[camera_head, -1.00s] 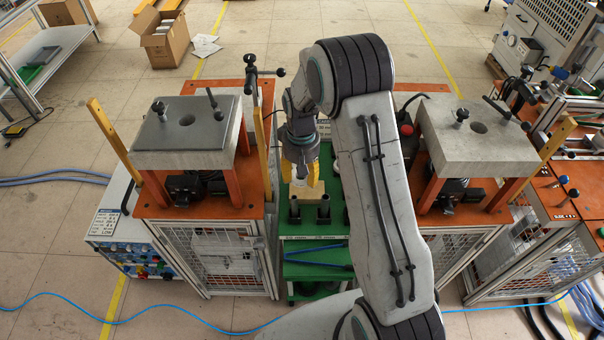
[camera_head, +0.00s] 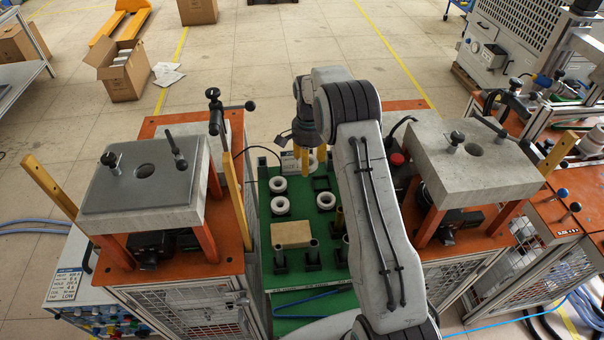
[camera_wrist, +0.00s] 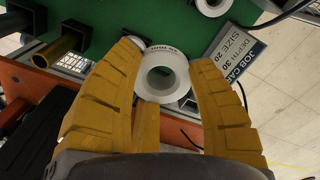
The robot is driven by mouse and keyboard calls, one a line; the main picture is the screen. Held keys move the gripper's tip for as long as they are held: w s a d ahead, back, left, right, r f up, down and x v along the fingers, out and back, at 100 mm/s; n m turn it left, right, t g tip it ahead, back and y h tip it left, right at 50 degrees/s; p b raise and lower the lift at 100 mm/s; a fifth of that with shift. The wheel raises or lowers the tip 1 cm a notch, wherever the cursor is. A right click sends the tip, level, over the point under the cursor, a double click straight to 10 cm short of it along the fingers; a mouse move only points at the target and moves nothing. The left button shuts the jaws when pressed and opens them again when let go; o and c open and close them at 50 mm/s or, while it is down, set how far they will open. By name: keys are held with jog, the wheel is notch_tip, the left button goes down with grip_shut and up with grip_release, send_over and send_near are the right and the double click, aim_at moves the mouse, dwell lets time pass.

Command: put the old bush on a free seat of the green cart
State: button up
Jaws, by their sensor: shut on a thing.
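The old bush is a white ring (camera_wrist: 150,72) with dark lettering on its rim, in the wrist view. My gripper (camera_wrist: 165,56) is shut on it, with its yellow fingers on either side. In the head view my gripper (camera_head: 310,163) is over the far end of the green cart (camera_head: 300,272), and the bush is mostly hidden. The cart holds white rings at its left (camera_head: 278,184) and middle (camera_head: 326,201). An empty-looking dark square seat (camera_head: 322,183) lies beyond the middle ring. My arm hides much of the cart's right side.
A job card (camera_wrist: 245,55) is beside the bush in the wrist view. Heater stands with orange tops flank the cart (camera_head: 145,185), (camera_head: 475,165).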

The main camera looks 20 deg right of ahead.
jog(key=w+d+f+m, duration=0.1)
jog(key=w+d+m, duration=0.15)
jog(key=m, duration=0.25)
jog(key=m+b, duration=0.3)
jog(key=m, duration=0.2)
send_over(321, 185)
notch_tip(321, 185, down, 5)
jog(key=shift+w+f+b, duration=0.1)
jog(key=shift+f+b, duration=1.45)
jog(key=shift+f, duration=1.3)
jog(key=shift+f+b, duration=0.25)
jog(key=shift+b, duration=0.4)
jog(key=shift+f+b, duration=0.55)
jog(key=shift+f, duration=0.2)
jog(key=o, duration=1.3)
